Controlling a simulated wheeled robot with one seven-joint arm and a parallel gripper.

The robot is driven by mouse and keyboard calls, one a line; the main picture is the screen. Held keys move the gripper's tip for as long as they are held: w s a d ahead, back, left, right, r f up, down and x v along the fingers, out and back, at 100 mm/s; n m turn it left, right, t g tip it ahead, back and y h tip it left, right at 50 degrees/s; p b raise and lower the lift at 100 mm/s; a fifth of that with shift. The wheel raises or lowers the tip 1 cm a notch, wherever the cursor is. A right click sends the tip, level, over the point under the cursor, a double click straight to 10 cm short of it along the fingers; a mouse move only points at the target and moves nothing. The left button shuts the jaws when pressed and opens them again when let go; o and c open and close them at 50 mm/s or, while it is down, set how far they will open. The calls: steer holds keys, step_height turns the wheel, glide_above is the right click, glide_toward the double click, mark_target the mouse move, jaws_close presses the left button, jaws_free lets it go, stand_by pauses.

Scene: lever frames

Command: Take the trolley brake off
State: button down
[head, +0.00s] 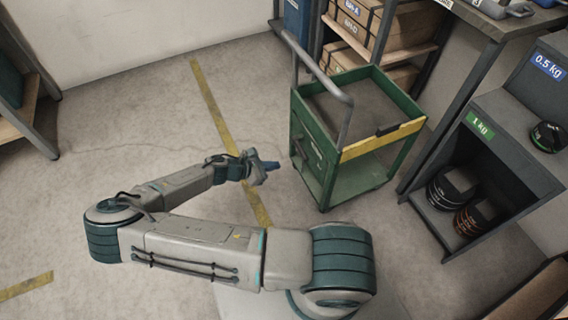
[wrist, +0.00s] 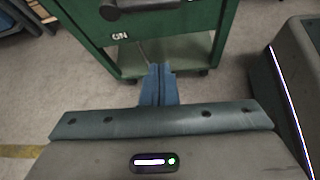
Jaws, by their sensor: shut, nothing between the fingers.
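The green trolley (head: 365,158) stands on the floor right of my gripper, with a grey push handle (head: 345,110) and a yellow band along one top edge. In the wrist view, the trolley's green panel (wrist: 190,32) carries a dark lever (wrist: 140,5) at the top edge, partly cut off by the frame. In the head view, a small dark fitting shows on the same side panel (head: 310,148). My gripper (head: 274,165) is shut and empty, its blue fingertips (wrist: 159,68) pointing toward the trolley's lower opening, below the lever, apparently apart from it.
A grey shelf unit (head: 483,190) with black and brown weights stands to the trolley's right. Shelves with boxes (head: 385,25) stand behind it. The floor left of the trolley is open, crossed by a yellow line (head: 212,105).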

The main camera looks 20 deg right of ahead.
mark_target(300, 149)
steer(key=s+b+x, duration=0.1)
steer(key=b+x, duration=0.2)
steer(key=x, duration=0.6)
steer(key=shift+w+d+r+b, duration=0.15)
steer(key=shift+r+b, duration=0.1)
steer(key=shift+r, duration=0.4)
steer(key=shift+w+d+r+b, duration=0.15)
steer(key=shift+r+b, duration=0.1)
steer(key=shift+r, duration=0.35)
steer(key=shift+w+d+r+b, duration=0.15)
steer(key=shift+r+b, duration=0.1)
steer(key=shift+r, duration=0.4)
steer(key=shift+s, duration=0.1)
